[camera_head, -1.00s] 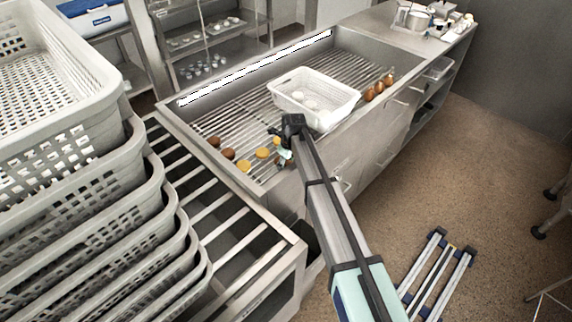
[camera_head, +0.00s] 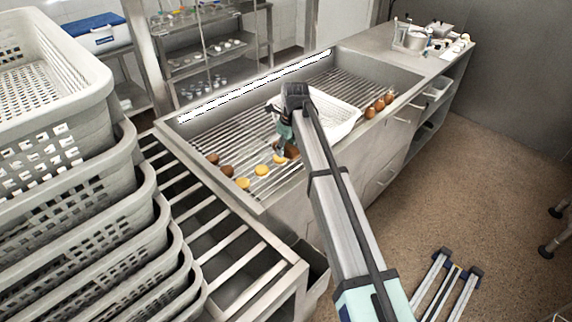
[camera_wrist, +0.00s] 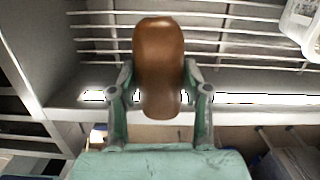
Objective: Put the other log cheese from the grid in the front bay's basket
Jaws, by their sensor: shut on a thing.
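My gripper (camera_wrist: 160,95) is shut on a brown, smooth log cheese (camera_wrist: 160,60), which stands out between the two fingers in the wrist view. A corner of a white basket (camera_wrist: 301,28) also shows at the wrist view's upper right.
Round yellow cheeses (camera_head: 261,170) and brown ones (camera_head: 227,171) lie near the grid's left front edge. Several brown, rounded cheeses (camera_head: 379,104) stand right of the basket. Stacked grey baskets (camera_head: 85,205) fill the left. Pots (camera_head: 412,38) stand on the far counter.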

